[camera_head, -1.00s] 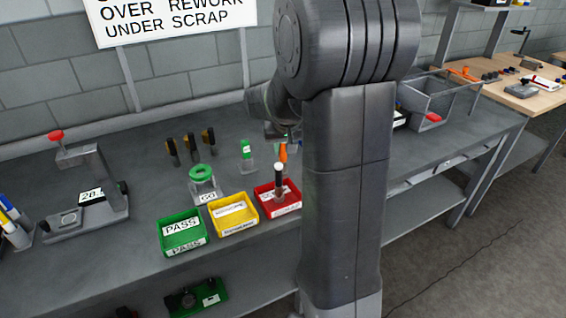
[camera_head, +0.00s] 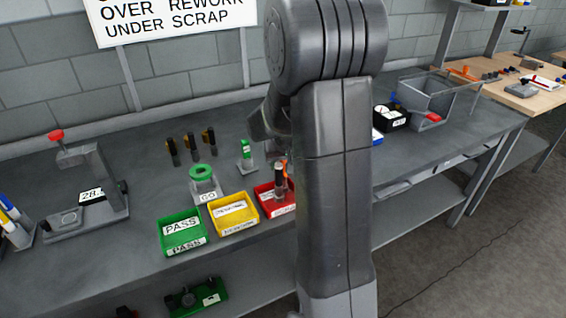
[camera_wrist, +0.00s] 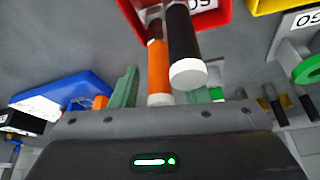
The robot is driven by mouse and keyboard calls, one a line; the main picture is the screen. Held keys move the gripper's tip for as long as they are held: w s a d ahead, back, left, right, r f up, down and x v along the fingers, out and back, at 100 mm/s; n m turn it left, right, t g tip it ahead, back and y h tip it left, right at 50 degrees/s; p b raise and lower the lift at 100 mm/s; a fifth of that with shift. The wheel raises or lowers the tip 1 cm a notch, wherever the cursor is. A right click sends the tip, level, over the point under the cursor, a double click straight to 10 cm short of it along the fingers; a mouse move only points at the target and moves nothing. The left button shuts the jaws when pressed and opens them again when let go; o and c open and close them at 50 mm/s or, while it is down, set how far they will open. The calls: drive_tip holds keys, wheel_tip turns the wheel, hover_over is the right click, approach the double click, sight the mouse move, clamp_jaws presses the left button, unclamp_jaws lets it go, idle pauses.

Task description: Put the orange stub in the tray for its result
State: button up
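The orange stub (camera_head: 284,169) is at the red tray (camera_head: 290,211), close beside a dark stub (camera_head: 278,184) that stands in it. In the wrist view the orange stub (camera_wrist: 158,68) has a whitish end and points toward the red tray (camera_wrist: 224,18). The dark stub (camera_wrist: 181,36) with a white end is right next to it. My gripper (camera_wrist: 164,88) has its green fingers either side of the orange stub, with a gap showing on the left, so it looks open. The right finger is partly covered by the dark stub. The stub's lower end is unclear.
The yellow tray (camera_head: 252,226) and green PASS tray (camera_head: 202,242) stand left of the red one. A green ring gauge (camera_head: 203,174) and a green-topped piece (camera_head: 246,155) stand behind. A wall sign (camera_head: 165,20) reads partly "over rework, under scrap". A black bin (camera_head: 392,118) is right.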

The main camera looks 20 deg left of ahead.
drive_tip(key=shift+r, duration=0.4)
drive_tip(key=v, duration=1.1)
drive_tip(key=shift+r+b, duration=0.25)
drive_tip(key=shift+b, duration=0.05)
drive_tip(key=shift+s+f, duration=0.1)
drive_tip(key=x, duration=1.2)
drive_tip(key=shift+f, duration=0.45)
wheel_tip(320, 180, up, 3)
drive_tip(key=shift+f+p, duration=0.1)
drive_tip(key=shift+p, duration=0.25)
drive_tip(key=shift+r, duration=0.35)
drive_tip(key=shift+d, duration=0.1)
